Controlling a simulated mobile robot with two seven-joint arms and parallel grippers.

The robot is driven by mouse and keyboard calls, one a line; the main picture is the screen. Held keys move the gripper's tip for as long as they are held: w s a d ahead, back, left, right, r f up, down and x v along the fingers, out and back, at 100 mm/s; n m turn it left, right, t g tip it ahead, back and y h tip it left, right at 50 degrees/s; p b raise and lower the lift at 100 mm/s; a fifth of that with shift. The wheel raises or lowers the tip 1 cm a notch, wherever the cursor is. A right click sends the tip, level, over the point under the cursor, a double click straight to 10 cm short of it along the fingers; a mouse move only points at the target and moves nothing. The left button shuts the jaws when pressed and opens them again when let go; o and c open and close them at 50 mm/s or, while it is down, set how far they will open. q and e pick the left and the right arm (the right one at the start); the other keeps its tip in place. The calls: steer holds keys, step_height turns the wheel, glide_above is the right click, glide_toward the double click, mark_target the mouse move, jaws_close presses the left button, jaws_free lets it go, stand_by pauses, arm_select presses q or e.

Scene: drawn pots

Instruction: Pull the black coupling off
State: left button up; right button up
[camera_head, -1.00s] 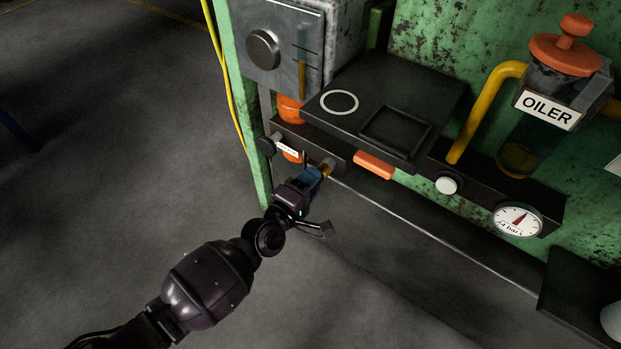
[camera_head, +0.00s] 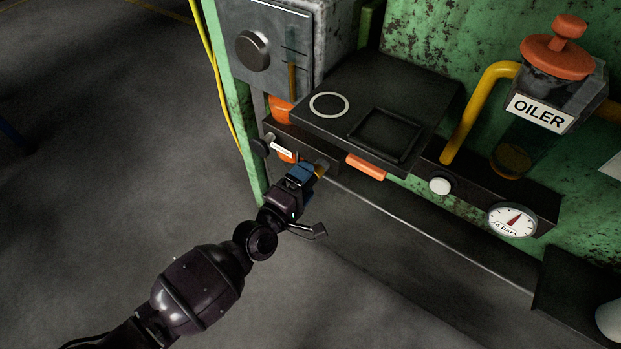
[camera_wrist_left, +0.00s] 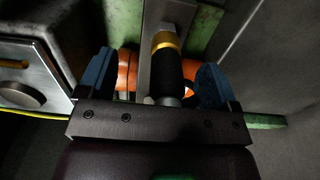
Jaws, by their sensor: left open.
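The black coupling (camera_wrist_left: 166,80) is a ribbed black cylinder with a gold ring (camera_wrist_left: 165,40) at its far end, in the left wrist view. It sits between the two blue fingers of my left gripper (camera_head: 306,171), with a gap visible on each side. The gripper is open around it. My right gripper is not in view.
A black shelf (camera_head: 375,105) overhangs the manifold just above the gripper. An orange handle (camera_head: 366,167), a white knob (camera_head: 440,186) and a gauge (camera_head: 512,219) lie to the right. A black knob (camera_head: 260,147) lies to the left. The floor in front is clear.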

arm_select(q)
steer(key=p+v, duration=0.1)
steer(key=v, duration=0.9)
steer(key=shift+s+a+f, duration=0.2)
steer(key=shift+f, duration=0.25)
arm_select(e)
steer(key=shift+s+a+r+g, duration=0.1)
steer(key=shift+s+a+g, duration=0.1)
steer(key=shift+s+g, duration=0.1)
